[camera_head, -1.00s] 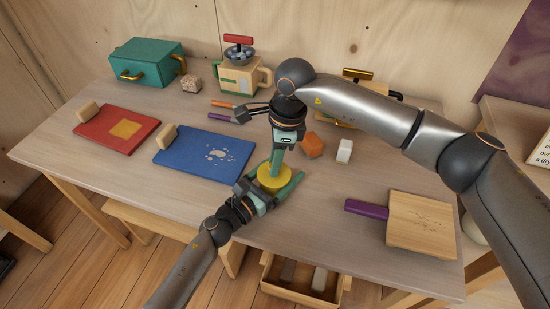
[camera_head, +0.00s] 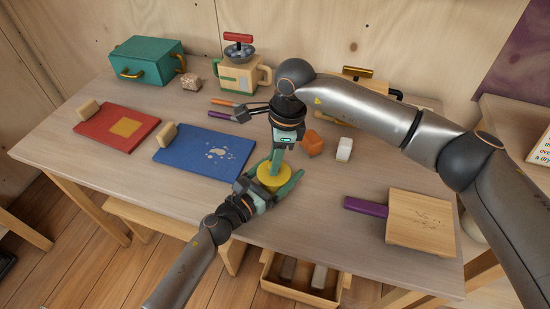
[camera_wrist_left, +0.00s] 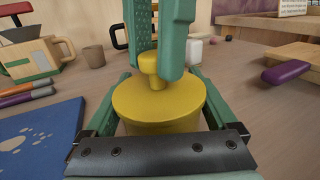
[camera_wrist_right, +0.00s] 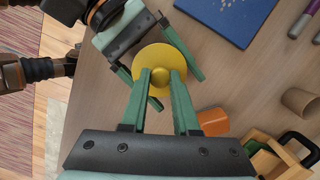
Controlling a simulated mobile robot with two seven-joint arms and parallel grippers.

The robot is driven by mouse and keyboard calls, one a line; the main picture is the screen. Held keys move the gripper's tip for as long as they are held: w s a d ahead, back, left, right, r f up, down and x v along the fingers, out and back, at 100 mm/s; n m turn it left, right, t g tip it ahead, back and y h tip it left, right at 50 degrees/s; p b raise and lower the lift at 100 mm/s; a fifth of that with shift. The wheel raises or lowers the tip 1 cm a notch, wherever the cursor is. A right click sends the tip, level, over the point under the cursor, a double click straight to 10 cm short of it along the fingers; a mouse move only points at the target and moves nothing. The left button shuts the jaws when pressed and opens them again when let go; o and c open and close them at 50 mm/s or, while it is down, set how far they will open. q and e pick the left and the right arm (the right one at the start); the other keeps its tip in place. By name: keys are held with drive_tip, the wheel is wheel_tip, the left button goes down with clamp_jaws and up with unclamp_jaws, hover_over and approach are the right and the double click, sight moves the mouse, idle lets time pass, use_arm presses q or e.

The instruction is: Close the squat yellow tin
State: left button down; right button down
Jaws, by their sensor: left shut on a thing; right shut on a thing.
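The squat yellow tin stands on the table with its round knobbed lid (camera_head: 271,180) on top; in the left wrist view its body (camera_wrist_left: 160,127) shows below the lid (camera_wrist_left: 135,97). The left view shows no clear gap between lid and body, but I cannot tell whether the lid is fully seated. My left gripper (camera_head: 277,182) is shut around the tin's body, a green finger on either side. My right gripper (camera_head: 276,165) comes from above and is shut on the lid's knob (camera_wrist_right: 160,76), its fingertips on both sides. The far side of the tin is hidden.
A blue board (camera_head: 200,155) lies left of the tin. An orange block (camera_head: 312,143) and a white block (camera_head: 344,149) stand behind, right. A purple-handled board (camera_head: 420,222) lies right. An open drawer (camera_head: 300,292) juts out below the front edge.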

use_arm(q)
drive_tip(key=shift+s+d+r, duration=0.1)
drive_tip(key=shift+d, duration=0.05)
use_arm(e)
drive_tip(key=shift+d+f, duration=0.15)
drive_tip(key=shift+f, duration=0.2)
drive_tip(key=shift+r, duration=0.45)
drive_tip(key=shift+r, duration=0.35)
drive_tip(key=shift+f, duration=0.55)
idle(0.5)
drive_tip(key=shift+f, duration=0.4)
drive_tip(key=c, duration=1.1)
unclamp_jaws()
drive_tip(key=shift+o, duration=0.6)
drive_tip(key=shift+r, duration=0.15)
drive_tip(key=shift+r, duration=0.2)
